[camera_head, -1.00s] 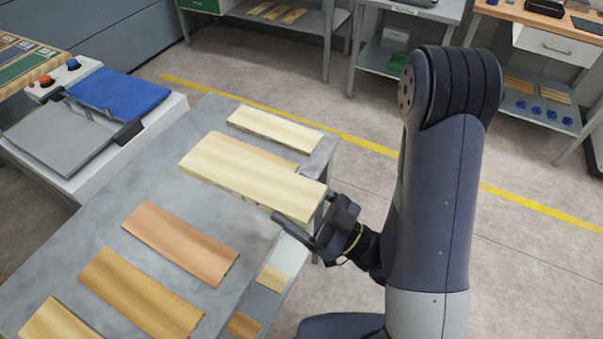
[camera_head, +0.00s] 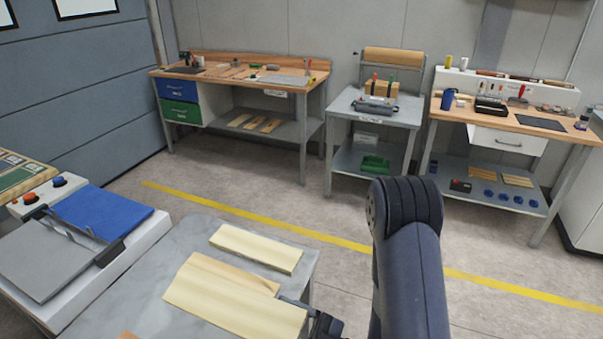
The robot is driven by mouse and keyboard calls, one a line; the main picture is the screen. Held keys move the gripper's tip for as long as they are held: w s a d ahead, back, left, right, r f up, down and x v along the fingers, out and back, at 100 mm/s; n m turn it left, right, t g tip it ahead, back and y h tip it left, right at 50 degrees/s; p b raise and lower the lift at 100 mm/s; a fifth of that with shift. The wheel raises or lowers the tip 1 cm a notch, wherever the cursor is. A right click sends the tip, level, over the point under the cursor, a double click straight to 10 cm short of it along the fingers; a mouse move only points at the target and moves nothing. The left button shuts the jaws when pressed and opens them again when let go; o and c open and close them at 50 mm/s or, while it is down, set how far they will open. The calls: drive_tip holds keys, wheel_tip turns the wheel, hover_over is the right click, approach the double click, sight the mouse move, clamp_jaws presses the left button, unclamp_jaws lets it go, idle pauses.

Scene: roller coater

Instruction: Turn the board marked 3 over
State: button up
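My gripper (camera_head: 298,304) is at the lower middle of the picture, at the right end of a pale board (camera_head: 230,306). It appears shut on that end, though the far finger is hidden. The pale board overlaps a slightly darker board (camera_head: 235,272) in the picture and covers part of it. Another pale board (camera_head: 256,248) lies on the grey table (camera_head: 190,240) farther back. No number can be read on any board, so I cannot tell which is marked 3.
A press-like machine with a blue pad (camera_head: 100,212) and a grey pad (camera_head: 45,262) stands left of the table. Workbenches (camera_head: 240,85) line the back wall. A yellow floor line (camera_head: 320,236) crosses open floor. Another board's edge (camera_head: 128,335) shows at the bottom.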

drive_tip(key=p, duration=0.3)
drive_tip(key=shift+r+n, duration=0.25)
drive_tip(key=shift+n, duration=0.05)
drive_tip(key=p, duration=0.3)
drive_tip(key=shift+s+f+n, duration=0.1)
drive_tip(key=shift+s+n, duration=0.1)
drive_tip(key=shift+n, duration=0.2)
